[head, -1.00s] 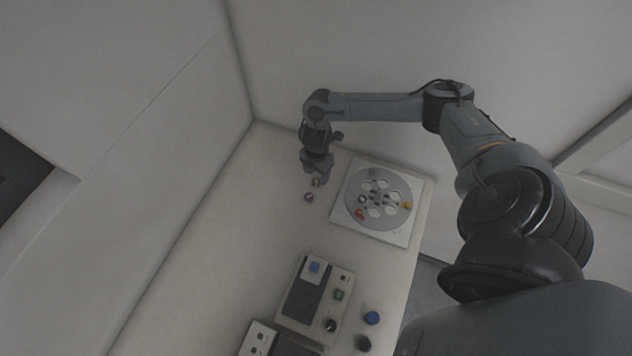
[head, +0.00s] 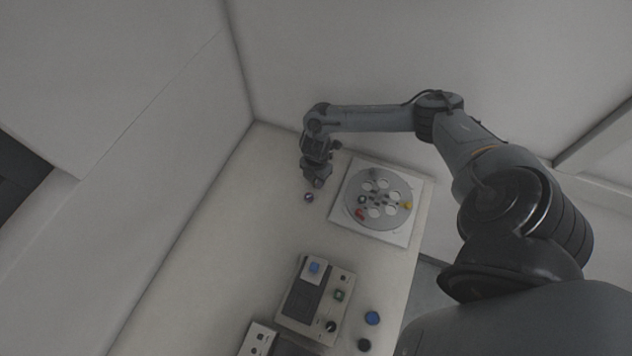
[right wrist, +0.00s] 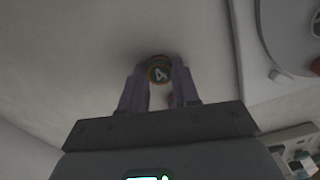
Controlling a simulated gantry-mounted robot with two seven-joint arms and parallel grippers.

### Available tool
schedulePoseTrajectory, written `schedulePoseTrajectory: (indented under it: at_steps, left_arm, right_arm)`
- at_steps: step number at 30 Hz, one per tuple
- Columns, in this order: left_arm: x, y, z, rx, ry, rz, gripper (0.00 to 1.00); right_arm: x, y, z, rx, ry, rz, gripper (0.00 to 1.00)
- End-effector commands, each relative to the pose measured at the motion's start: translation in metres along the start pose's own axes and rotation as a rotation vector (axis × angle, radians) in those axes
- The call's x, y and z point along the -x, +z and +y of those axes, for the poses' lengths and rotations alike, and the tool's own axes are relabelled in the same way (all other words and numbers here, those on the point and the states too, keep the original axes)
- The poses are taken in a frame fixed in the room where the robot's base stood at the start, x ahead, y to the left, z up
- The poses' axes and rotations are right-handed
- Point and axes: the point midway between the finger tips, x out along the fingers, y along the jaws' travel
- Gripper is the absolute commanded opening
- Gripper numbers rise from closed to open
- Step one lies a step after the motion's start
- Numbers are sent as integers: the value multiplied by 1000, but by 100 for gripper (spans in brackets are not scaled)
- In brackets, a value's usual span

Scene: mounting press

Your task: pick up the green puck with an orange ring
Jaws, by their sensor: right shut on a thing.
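My right gripper (head: 317,182) is at the far end of the white table, left of the round tray. It is shut on a dark round puck with an orange ring (right wrist: 158,71), which sits between the two fingertips in the right wrist view. The puck's face has a pale mark like a 4; its green is hard to make out in the dim light. In the head view the gripper mostly hides this puck. My left gripper is in neither view.
A white base with a grey round tray (head: 399,183) holding several coloured pieces stands to the right. A control box (head: 341,313) and a blue knob-like piece (head: 372,318) are nearer. The table's left middle is clear.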

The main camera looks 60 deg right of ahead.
Motion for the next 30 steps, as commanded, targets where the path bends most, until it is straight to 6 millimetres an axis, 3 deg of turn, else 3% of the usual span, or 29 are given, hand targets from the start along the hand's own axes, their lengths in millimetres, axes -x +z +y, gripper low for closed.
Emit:
schedulePoseTrajectory:
  at_steps: [3,14,20,23,30]
  left_arm:
    - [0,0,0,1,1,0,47]
    - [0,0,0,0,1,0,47]
    - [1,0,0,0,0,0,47]
    - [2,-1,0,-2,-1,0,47]
    - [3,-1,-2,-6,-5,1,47]
  right_arm:
    - [0,0,0,0,0,0,1]
    - [5,0,0,0,1,1,1]
    - [23,0,0,1,2,0,1]
    - [42,0,1,2,3,1,1]
    - [71,25,-45,3,-3,-5,1]
